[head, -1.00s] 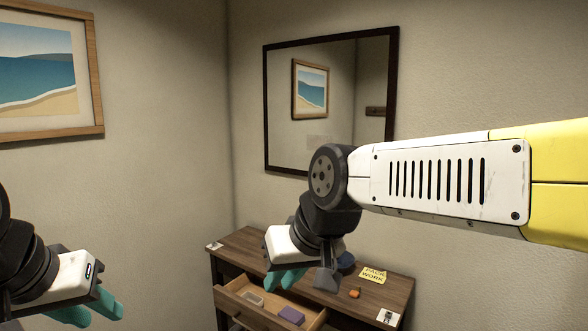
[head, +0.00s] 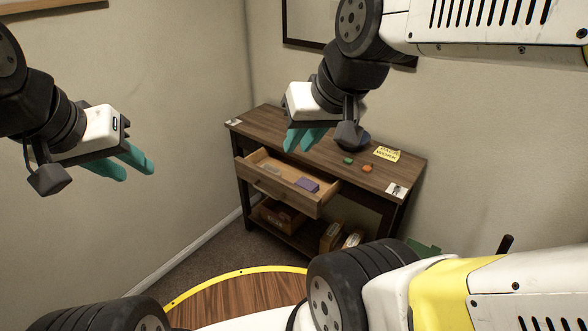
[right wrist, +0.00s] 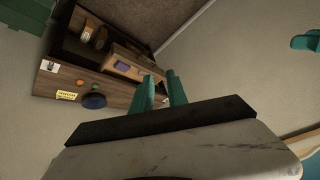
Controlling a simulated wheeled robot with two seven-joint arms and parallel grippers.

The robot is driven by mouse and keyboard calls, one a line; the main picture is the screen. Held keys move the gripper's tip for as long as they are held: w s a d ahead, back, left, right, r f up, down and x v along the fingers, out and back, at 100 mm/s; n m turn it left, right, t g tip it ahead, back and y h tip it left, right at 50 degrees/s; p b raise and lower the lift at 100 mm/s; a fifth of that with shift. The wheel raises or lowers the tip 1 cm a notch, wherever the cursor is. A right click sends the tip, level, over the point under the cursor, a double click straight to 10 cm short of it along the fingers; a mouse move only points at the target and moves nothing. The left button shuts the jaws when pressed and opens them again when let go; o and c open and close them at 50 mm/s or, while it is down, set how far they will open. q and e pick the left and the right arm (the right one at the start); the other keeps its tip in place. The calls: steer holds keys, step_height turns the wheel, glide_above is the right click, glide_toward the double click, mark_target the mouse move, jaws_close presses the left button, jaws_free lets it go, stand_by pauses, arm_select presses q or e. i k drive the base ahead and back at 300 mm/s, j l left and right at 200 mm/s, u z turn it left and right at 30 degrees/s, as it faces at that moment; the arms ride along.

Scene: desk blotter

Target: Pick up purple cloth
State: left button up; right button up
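A small purple cloth (head: 308,184), folded into a block shape, lies in the open drawer (head: 262,187) of a wooden table, toward the drawer's right end. It also shows in the right wrist view (right wrist: 123,66). My right gripper (head: 304,140) has teal fingers, apart and empty. In the head view it appears above and behind the drawer; in the right wrist view (right wrist: 158,90) its fingers point toward the table from some distance. My left gripper (head: 128,168) is held in the air at the left, well away from the table, its teal fingers apart and empty.
On the tabletop (head: 275,120) are a dark blue round object (head: 362,138), a green item (head: 347,160), an orange item (head: 367,168), a yellow note (head: 387,154) and white cards. A pale item (head: 272,168) shares the drawer. Boxes (head: 330,237) stand on the lower shelf.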

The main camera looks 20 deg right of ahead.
mark_target(304, 183)
steer(key=i+j+z, duration=0.1)
steer(key=i+j, duration=0.15)
steer(key=i+j+z, duration=0.15)
steer(key=j, duration=0.3)
steer(key=i+j+z, duration=0.1)
steer(key=i+j, duration=0.2)
steer(key=i+j+z, duration=0.15)
steer(key=j, duration=0.35)
steer(key=z, duration=0.75)
steer(key=i+j, duration=0.05)
